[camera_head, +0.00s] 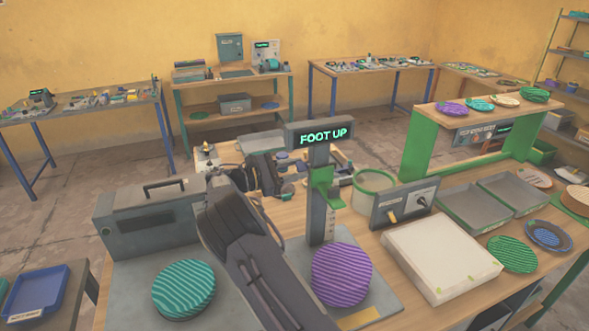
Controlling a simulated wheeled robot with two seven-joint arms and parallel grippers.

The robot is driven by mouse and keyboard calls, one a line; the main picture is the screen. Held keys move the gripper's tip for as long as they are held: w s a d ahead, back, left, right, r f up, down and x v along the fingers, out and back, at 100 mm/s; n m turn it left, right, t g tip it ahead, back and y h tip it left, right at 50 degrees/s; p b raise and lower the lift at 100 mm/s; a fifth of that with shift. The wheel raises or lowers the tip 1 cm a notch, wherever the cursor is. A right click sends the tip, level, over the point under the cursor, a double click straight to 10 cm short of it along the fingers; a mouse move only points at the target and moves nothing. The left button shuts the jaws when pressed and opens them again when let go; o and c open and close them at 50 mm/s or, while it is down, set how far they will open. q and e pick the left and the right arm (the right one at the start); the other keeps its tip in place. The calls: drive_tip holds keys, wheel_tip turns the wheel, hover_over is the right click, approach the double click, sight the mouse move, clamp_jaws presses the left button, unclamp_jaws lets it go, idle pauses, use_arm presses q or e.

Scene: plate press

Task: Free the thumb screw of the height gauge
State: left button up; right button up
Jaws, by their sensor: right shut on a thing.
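The height gauge has a grey column (318,220) with a display (322,134) on top that reads FOOT UP in green letters. Its green carriage with the foot (323,180) sits high on the column, well above a purple ribbed plate (341,275) on the gauge base. My right gripper (297,180) is beside the column's left side, near the carriage, and is shut. The thumb screw appears to be between its fingers; the fingers hide it, so I cannot see how it is turned. My left gripper is not in view.
A control panel (405,202), a white block (440,258) and grey trays (476,207) stand right of the gauge. My arm crosses the bench front.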

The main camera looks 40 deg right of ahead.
drive_tip(key=shift+s+f+n, duration=0.1)
drive_tip(key=shift+n, duration=2.1)
drive_tip(key=o, duration=1)
drive_tip(key=shift+a, duration=0.1)
drive_tip(key=b+v, duration=0.2)
drive_tip(key=v, duration=0.5)
drive_tip(key=shift+a, duration=0.35)
